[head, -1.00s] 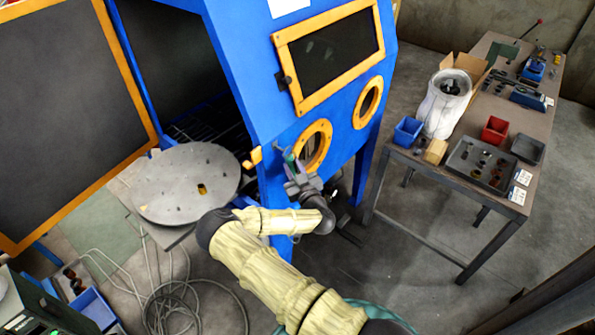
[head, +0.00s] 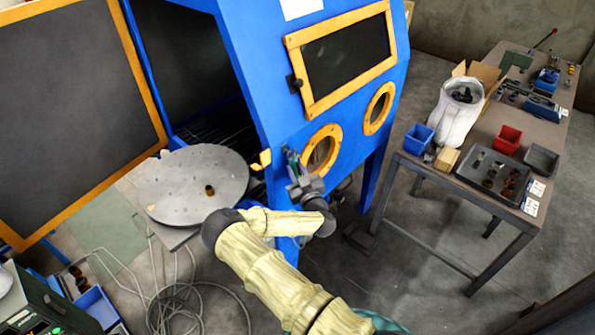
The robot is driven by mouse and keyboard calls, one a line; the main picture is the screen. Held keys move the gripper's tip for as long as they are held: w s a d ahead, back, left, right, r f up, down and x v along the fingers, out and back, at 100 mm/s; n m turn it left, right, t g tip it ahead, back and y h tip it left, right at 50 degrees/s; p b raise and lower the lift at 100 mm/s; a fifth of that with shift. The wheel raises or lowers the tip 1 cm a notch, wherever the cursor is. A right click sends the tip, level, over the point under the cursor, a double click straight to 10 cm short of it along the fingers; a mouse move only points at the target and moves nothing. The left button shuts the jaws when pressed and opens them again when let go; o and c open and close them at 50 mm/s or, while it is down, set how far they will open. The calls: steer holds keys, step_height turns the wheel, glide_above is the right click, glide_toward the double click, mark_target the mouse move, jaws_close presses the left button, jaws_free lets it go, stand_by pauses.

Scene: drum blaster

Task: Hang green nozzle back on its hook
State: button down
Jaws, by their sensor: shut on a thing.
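The green nozzle (head: 291,157) is a small, thin shape at the front of the blue blast cabinet (head: 262,85), just left of the lower round port. My gripper (head: 297,174) is shut on it from below, and the jaws partly hide it. The nozzle looks roughly upright. The hook cannot be clearly told apart from the nozzle and the cabinet face. I cannot tell whether the nozzle touches it.
The cabinet's orange-framed door (head: 75,110) stands open at left. A round turntable (head: 175,192) sits beside the cabinet. A hose (head: 180,297) lies coiled on the floor.

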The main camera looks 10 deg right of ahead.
steer(key=c, duration=1.1)
jaws_free()
steer(key=shift+s+d+f+b, duration=0.15)
steer(key=shift+s+b, duration=0.15)
steer(key=shift+s, duration=0.3)
steer(key=s+d+b, duration=0.1)
steer(key=s+b, duration=0.1)
steer(key=s, duration=0.6)
steer(key=s+d+f+b, duration=0.1)
steer(key=s+b, duration=0.2)
steer(key=s, duration=0.5)
steer(key=shift+d+f, duration=0.15)
steer(key=shift+d, duration=0.15)
steer(key=shift+w, duration=0.1)
